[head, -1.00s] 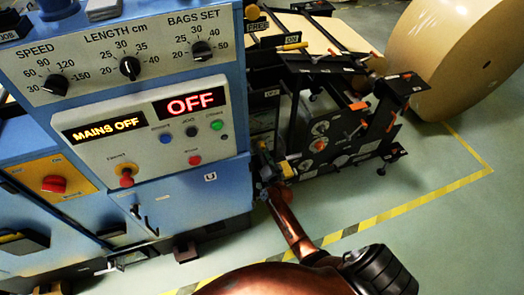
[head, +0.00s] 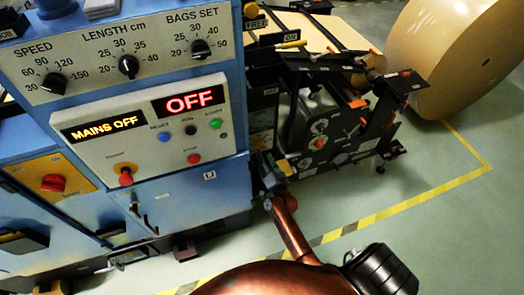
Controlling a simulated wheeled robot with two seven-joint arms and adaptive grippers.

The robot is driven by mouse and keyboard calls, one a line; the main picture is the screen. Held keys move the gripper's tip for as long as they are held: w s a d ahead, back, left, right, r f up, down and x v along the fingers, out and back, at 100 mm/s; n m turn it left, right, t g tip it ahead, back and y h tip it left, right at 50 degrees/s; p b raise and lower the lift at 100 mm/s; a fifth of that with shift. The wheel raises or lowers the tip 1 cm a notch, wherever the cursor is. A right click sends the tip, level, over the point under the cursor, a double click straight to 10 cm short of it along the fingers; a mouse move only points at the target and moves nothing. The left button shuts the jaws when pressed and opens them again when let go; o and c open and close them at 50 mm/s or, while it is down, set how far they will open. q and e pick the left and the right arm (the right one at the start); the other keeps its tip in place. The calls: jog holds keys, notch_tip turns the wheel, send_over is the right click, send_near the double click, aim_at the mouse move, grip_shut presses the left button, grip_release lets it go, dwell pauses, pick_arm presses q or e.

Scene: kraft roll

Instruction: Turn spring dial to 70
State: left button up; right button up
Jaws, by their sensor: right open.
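A black side panel (head: 345,143) on the roll stand carries several small round dials. One pale dial (head: 319,127) sits high on the panel and another (head: 305,163) sits lower, near my gripper. Their markings are too small to read, so I cannot tell which is the spring dial or where it points. My right gripper (head: 270,172) is open at the end of the copper arm, by the panel's left edge and beside the blue cabinet. Its fingers are small and partly lost against the dark frame. My left gripper is not in view.
The blue machine's control panel (head: 145,130) shows MAINS OFF and OFF, with SPEED, LENGTH and BAGS SET knobs above. A red emergency-style knob (head: 125,177) sits low on it. A large kraft roll (head: 465,55) stands at upper right. Green floor (head: 430,230) is clear beyond yellow tape.

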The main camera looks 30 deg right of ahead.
jog(key=v, duration=0.6)
jog(key=shift+s, duration=0.35)
jog(key=shift+a, duration=0.1)
jog(key=s+a+f+n+g+y, duration=0.1)
jog(key=s+a+f+n+g, duration=0.15)
jog(key=s+f, duration=0.55)
jog(key=s+a+f+n+g+y, duration=0.25)
jog(key=s+f, duration=0.25)
jog(key=f, duration=0.7)
jog(key=s+a+f+n+g+y, duration=0.1)
jog(key=s+a+f+n+g, duration=0.15)
jog(key=s+f, duration=0.55)
jog(key=s+f+n+g, duration=0.2)
jog(key=s+f, duration=0.3)
jog(key=s, duration=0.7)
jog(key=s+f+n+g+p, duration=0.1)
jog(key=s+f+g, duration=0.3)
jog(key=s, duration=0.9)
jog(key=s+f+n+g, duration=0.2)
jog(key=s+f, duration=0.6)
jog(key=s, duration=0.5)
jog(key=shift+d+f+n+g+p, duration=0.25)
jog(key=shift+d+n+g+p, duration=0.15)
jog(key=shift+g, duration=0.35)
jog(key=shift+s, duration=0.15)
